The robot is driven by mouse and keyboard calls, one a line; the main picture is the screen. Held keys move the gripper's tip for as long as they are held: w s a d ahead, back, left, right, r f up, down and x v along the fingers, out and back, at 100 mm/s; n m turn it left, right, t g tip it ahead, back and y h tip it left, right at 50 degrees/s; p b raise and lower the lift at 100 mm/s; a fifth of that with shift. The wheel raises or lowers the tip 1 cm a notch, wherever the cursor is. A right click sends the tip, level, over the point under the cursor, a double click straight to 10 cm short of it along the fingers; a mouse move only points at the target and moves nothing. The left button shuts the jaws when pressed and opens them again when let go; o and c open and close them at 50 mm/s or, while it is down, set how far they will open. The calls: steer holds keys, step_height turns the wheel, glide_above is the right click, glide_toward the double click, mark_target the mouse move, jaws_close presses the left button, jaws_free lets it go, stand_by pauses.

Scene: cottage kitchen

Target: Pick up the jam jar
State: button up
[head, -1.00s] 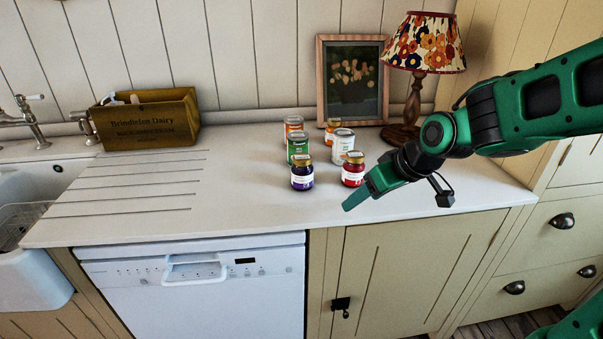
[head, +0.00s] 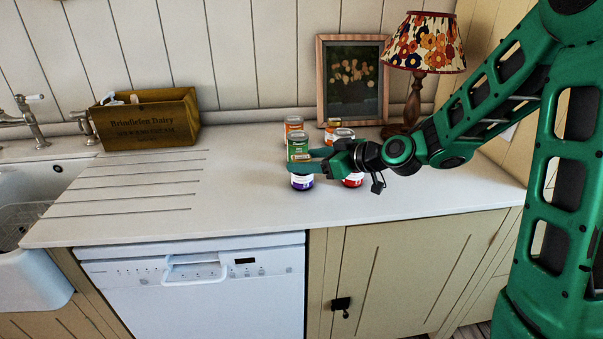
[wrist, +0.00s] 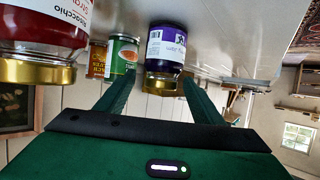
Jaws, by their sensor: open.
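Two jam jars with gold lids stand on the counter. The dark purple jar (head: 302,183) is partly hidden by my gripper (head: 303,161) in the head view. The red jar (head: 353,181) is to its right, mostly hidden below my wrist. In the wrist view, which is upside down, the purple jar (wrist: 166,52) is ahead, between the lines of the two fingers of my gripper (wrist: 158,88). The fingers are open with nothing gripped.
A green can (head: 297,146), an orange-labelled can (head: 293,124) and other containers stand close behind the jars. A framed picture (head: 328,90) and a flowered lamp (head: 426,45) are at the back. The counter left of the jars is clear, up to a wooden crate (head: 150,125).

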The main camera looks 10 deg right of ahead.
steer(key=shift+x, duration=3)
steer(key=shift+s, duration=0.1)
steer(key=c, duration=1.4)
